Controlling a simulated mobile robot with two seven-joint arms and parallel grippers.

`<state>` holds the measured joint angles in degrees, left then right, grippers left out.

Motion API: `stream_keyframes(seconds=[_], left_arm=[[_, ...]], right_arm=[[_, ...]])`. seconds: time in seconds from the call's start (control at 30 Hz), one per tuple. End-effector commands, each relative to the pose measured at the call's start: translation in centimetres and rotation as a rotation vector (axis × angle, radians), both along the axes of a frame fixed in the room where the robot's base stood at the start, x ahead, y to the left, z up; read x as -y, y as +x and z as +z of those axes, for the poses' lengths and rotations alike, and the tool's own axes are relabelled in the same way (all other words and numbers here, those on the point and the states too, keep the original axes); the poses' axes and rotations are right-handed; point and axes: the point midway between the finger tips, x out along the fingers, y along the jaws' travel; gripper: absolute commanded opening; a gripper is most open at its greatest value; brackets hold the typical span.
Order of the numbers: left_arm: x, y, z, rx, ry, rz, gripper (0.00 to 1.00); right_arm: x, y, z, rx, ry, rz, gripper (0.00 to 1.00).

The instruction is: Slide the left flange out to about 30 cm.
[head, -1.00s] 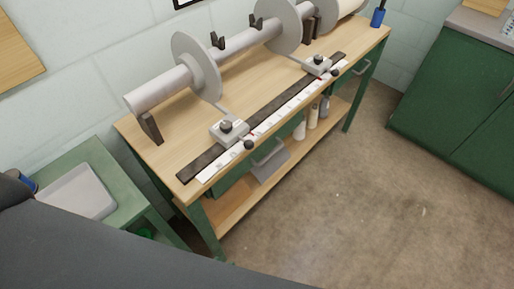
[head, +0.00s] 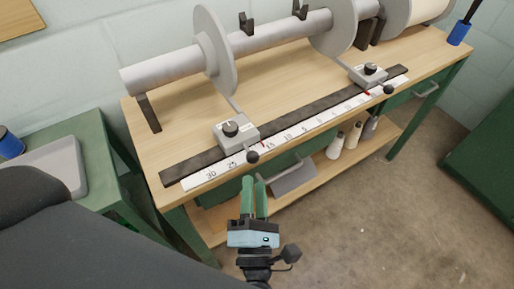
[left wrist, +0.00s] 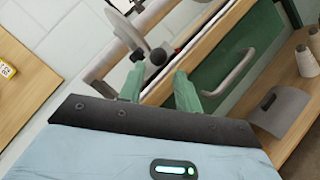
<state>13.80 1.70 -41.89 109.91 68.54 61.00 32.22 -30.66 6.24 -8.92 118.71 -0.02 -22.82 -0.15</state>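The left flange (head: 212,60) is a grey disc on a horizontal grey beam. Its arm runs down to a grey block (head: 238,135) with a black knob on top. A black ball handle (head: 252,157) sticks out at the block's front. A red pointer (head: 263,144) sits near the 15 mark on the white scale (head: 205,180), whose 30 mark is toward the left end. My left gripper (head: 254,181) is open and empty, in front of the bench edge below the ball handle. In the left wrist view, the ball handle (left wrist: 158,56) appears beyond the gap between its green fingers. My right gripper is out of view.
The right flange (head: 333,28) has its own block (head: 367,75) and ball handle (head: 388,89). A dark rail (head: 190,168) runs beside the scale. A green side table (head: 95,180) stands at left.

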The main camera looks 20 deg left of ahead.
Motion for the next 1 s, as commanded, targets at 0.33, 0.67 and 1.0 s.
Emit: stream_keyframes(seconds=[0.33,0.67,1.0], left_arm=[[-0.5,1.3,0.5,0.004,-0.006,0.004,0.34],[-2.3,5.6,1.5,0.003,-0.004,0.003,0.34],[-2.9,7.1,1.7,0.001,-0.005,0.003,0.34]], right_arm=[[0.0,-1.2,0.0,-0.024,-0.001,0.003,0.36],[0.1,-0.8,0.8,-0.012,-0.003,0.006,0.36],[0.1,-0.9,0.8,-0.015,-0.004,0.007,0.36]])
